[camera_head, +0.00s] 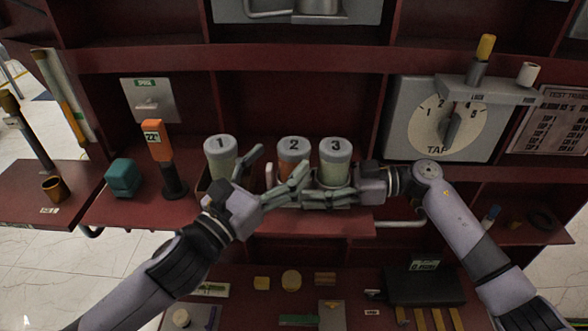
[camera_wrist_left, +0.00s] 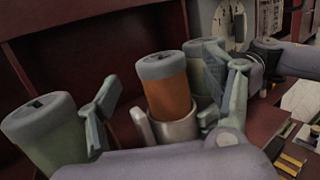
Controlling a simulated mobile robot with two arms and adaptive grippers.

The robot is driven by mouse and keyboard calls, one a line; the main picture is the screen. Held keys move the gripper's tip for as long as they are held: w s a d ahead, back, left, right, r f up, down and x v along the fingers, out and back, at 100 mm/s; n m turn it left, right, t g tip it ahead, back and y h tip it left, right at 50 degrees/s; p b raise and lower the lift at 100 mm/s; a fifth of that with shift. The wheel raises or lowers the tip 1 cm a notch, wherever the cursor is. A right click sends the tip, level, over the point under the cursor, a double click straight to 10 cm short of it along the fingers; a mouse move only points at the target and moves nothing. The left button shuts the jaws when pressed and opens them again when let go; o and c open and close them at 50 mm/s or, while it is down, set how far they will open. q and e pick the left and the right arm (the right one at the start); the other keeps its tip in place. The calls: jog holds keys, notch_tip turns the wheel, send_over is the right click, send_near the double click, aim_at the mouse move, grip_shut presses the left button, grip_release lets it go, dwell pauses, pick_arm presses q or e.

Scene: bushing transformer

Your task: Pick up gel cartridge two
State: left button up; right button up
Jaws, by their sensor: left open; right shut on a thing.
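Gel cartridge two (camera_head: 292,152), an orange cylinder with a grey cap marked 2, stands between cartridge one (camera_head: 220,155) and cartridge three (camera_head: 335,162). In the left wrist view, cartridge two (camera_wrist_left: 167,88) stands upright in a pale round cup (camera_wrist_left: 178,130). My left gripper (camera_head: 279,165) is open, with one finger on each side of cartridge two; contact cannot be told. The left wrist view shows its spread fingers (camera_wrist_left: 168,95). My right gripper (camera_head: 325,193) is shut at the lower part of cartridge three, seemingly on it; its fingers partly hide the base.
The cartridges stand close together on a dark red shelf (camera_head: 120,208). A teal block (camera_head: 123,177) and an orange-topped black device (camera_head: 160,150) stand to the left. A tap dial panel (camera_head: 440,122) is at right. A lower shelf holds small parts.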

aim_at(284, 157)
pick_arm(q)
jog(key=x, duration=0.4)
jog(key=shift+f, duration=0.1)
jog(key=shift+c, duration=0.5)
grip_shut()
dwell(0.4)
